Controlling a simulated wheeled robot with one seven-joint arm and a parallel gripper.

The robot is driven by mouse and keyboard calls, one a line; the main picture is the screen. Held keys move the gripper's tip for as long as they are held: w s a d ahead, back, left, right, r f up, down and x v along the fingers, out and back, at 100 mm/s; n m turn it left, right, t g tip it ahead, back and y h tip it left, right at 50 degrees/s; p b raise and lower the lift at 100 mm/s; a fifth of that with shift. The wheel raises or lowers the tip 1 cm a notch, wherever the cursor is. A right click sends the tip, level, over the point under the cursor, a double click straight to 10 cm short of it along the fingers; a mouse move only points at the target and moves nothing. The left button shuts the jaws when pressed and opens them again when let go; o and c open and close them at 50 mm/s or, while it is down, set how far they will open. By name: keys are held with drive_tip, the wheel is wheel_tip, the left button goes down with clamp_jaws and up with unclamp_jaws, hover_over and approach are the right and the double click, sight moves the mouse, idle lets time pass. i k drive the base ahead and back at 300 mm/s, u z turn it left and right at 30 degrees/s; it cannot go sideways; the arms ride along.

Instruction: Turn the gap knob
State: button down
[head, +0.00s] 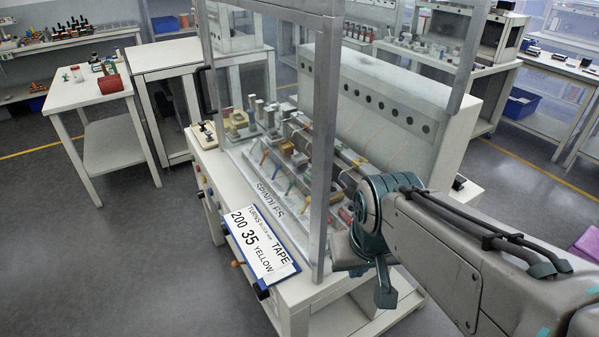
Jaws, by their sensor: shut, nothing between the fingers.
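The machine (364,108) is a pale winding bench with a clear guard in a metal frame over its row of spindles. Several small knobs run along its front edge, among them a black knob (262,291) at the near corner and a knob with an orange handle (237,264). I cannot read which one is the gap knob. My arm reaches in from the right, and my gripper (385,297) points down by the near right corner of the bench, apart from these front knobs. It is small and dark, looks shut and holds nothing visible.
A metal guard post (323,150) stands left of my arm. A white side table (88,88) with a red item stands left. The floor at front left is clear.

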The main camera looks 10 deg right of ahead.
sight(261, 295)
drive_tip(key=z, duration=1.75)
drive_tip(key=k, duration=0.65)
drive_tip(key=u, duration=1.9)
drive_tip(key=i, duration=0.5)
drive_tip(key=u, duration=0.05)
